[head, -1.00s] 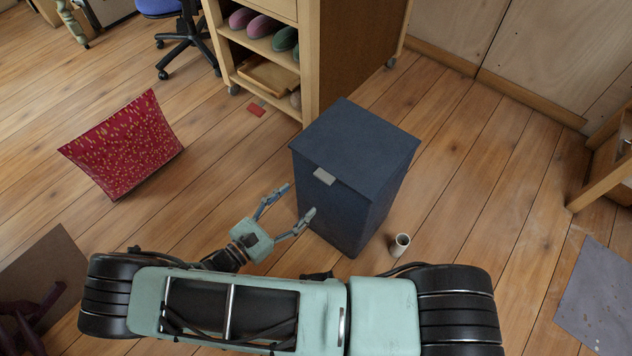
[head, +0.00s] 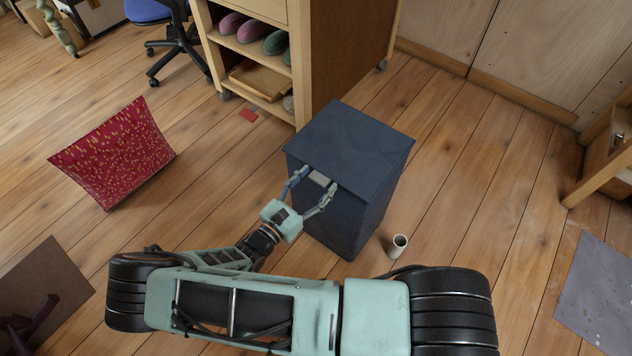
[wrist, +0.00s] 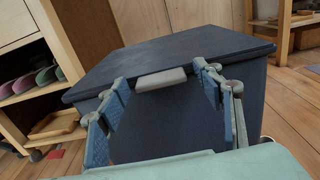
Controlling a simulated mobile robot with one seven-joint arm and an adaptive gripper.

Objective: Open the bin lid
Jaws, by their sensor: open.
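The dark blue bin (head: 345,205) stands upright on the floor with its flat lid (head: 350,135) shut. A small grey tab (head: 319,179) sits at the lid's front edge; in the wrist view the tab (wrist: 161,79) shows between the fingers, a little beyond them. My gripper (head: 315,187) is open at the bin's front, with one finger to each side of the tab. In the wrist view my gripper (wrist: 160,95) holds nothing. I cannot tell whether the fingertips touch the bin.
A wooden shelf unit (head: 340,45) with slippers stands behind the bin. A white cup-like cylinder (head: 398,246) is on the floor at the bin's right. A red patterned cushion (head: 115,155) lies at left. Floor to the bin's right is mostly clear.

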